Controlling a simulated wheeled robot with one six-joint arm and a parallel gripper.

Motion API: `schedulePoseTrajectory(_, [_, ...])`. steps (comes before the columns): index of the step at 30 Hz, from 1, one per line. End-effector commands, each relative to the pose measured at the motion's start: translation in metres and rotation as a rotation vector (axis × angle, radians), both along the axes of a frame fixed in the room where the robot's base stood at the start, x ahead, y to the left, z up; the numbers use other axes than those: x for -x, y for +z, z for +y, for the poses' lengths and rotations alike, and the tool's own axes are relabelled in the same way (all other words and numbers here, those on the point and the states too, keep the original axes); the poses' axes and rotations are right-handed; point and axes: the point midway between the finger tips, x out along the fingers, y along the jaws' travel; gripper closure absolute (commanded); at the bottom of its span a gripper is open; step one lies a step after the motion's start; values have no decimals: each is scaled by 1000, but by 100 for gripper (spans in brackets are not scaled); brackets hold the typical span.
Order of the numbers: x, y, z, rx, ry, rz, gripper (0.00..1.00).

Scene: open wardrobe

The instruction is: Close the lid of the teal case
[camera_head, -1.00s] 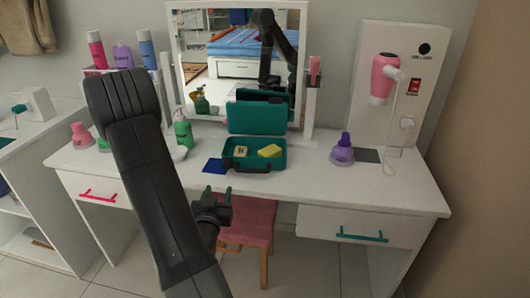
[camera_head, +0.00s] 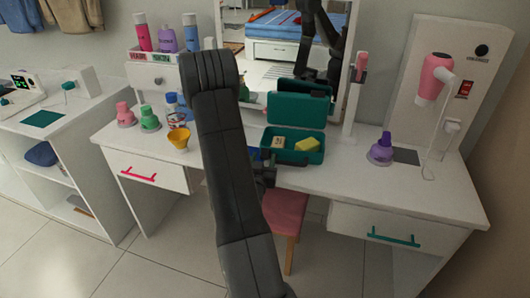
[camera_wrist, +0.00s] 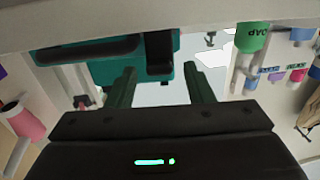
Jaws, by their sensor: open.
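The teal case (camera_head: 293,158) stands open on the white desk, in front of the mirror. Its lid (camera_head: 298,109) is raised and leans back a little. A yellow block (camera_head: 307,145) and a small cream block (camera_head: 278,142) lie in its base. My gripper (camera_head: 266,174) is at the desk's front edge, just in front and left of the case, partly hidden by my arm. In the wrist view, which looks upside down, my gripper (camera_wrist: 160,90) has its fingers apart with nothing between them. Part of the teal case (camera_wrist: 110,62) shows at upper left there.
A pink stool (camera_head: 286,212) is below the desk. The desk right of the case is mostly clear.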

Motion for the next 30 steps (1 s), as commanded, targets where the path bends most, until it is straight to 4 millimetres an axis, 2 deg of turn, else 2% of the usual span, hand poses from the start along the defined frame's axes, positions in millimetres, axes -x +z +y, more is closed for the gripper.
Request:
schedulePoseTrajectory(3, [-17, 1, -4, -1, -1, -1, 53])
schedulePoseTrajectory(6, [-25, 1, -5, -1, -1, 0, 53])
schedulePoseTrajectory(17, [-29, 0, -6, 0, 0, 0, 53])
schedulePoseTrajectory(24, [-29, 0, -6, 0, 0, 0, 98])
schedulePoseTrajectory(30, [-29, -1, -6, -1, 0, -1, 100])
